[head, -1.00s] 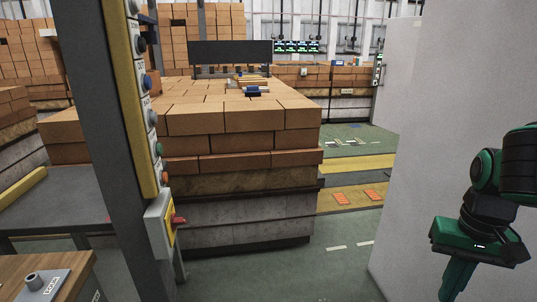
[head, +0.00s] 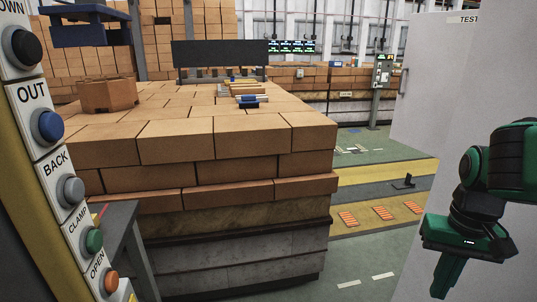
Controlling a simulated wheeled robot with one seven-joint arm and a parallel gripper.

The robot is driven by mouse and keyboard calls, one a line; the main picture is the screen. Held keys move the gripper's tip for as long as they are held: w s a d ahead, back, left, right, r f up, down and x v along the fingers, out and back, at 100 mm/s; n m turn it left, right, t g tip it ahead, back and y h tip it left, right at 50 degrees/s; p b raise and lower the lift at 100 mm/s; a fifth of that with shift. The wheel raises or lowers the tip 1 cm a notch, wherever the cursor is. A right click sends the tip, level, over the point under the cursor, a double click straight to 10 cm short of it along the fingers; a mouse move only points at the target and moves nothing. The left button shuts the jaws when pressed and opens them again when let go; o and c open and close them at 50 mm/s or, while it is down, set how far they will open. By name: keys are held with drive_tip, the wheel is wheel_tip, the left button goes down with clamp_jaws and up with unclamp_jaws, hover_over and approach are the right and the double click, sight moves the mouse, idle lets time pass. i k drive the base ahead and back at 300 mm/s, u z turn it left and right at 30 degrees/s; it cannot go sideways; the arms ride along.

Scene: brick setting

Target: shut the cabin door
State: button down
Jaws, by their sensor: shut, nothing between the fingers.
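A pale grey door panel (head: 430,85) with an upright bar handle (head: 403,80) near its left edge stands at the upper right. It appears to be the cabin door, standing open, with the brick hall showing to its left. A nearer pale panel (head: 505,60) overlaps its right side and hides part of it; I cannot tell how the two join. My gripper (head: 443,290), green and black, hangs at the lower right in front of the near panel. Its fingers point down, shut and empty, apart from the door handle in the picture.
A yellow and grey post with coloured push buttons (head: 47,126) stands close at the left. A large brick stack (head: 220,140) fills the middle.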

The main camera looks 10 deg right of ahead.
sight(437, 49)
drive_tip(key=u, duration=0.05)
drive_tip(key=i, duration=0.85)
drive_tip(key=z, duration=1.1)
drive_tip(key=i, duration=0.9)
drive_tip(key=u, duration=0.4)
